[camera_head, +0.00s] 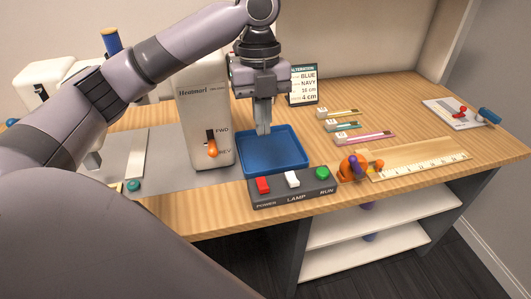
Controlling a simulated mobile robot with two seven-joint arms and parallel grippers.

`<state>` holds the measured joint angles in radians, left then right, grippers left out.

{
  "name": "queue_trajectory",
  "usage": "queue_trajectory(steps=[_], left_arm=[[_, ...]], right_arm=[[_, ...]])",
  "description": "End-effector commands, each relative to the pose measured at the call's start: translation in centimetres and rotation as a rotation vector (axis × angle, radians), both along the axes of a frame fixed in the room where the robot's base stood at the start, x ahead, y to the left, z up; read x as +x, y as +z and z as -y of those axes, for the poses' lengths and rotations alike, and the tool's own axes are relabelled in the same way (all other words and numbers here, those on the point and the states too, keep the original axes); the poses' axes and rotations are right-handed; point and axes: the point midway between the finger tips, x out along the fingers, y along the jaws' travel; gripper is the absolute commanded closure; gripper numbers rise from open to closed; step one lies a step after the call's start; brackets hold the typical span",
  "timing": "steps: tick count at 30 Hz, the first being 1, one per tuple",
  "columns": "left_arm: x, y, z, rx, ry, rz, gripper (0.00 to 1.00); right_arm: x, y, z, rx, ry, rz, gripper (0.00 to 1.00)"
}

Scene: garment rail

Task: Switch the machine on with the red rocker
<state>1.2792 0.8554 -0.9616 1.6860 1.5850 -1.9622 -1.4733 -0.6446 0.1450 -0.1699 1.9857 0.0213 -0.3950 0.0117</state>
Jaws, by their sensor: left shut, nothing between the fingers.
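The red rocker (263,185) is at the left end of the dark switch box (293,194) on the table's front edge, above the label POWER. Whether it is on or off is too small to tell. The white sewing machine (195,95) stands behind and to the left. My left gripper (263,131) points down with its fingers shut and empty. It is over the blue tray, behind the rocker and apart from it. My left arm hides part of the machine. My right gripper is not in view.
A wooden ruler (425,165) and an orange pincushion (352,170) lie to the right.

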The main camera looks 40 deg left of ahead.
Motion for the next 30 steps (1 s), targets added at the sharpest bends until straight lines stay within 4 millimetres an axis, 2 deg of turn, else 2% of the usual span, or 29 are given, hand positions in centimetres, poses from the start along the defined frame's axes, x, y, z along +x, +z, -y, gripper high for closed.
queue_trajectory(steps=[12,18,24,30], left_arm=[[-0.9,-8.5,1.0,0.001,0.002,-0.003,1.00],[-1.2,-11.6,1.4,0.000,0.002,0.000,1.00],[-1.4,-13.0,1.6,0.000,0.002,0.001,1.00],[-1.4,-13.2,1.6,0.000,0.002,0.001,1.00]], right_arm=[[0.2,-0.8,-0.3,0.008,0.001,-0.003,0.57],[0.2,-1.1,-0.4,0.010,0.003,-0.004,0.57],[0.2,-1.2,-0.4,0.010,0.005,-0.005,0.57],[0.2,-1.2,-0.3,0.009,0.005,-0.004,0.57]])
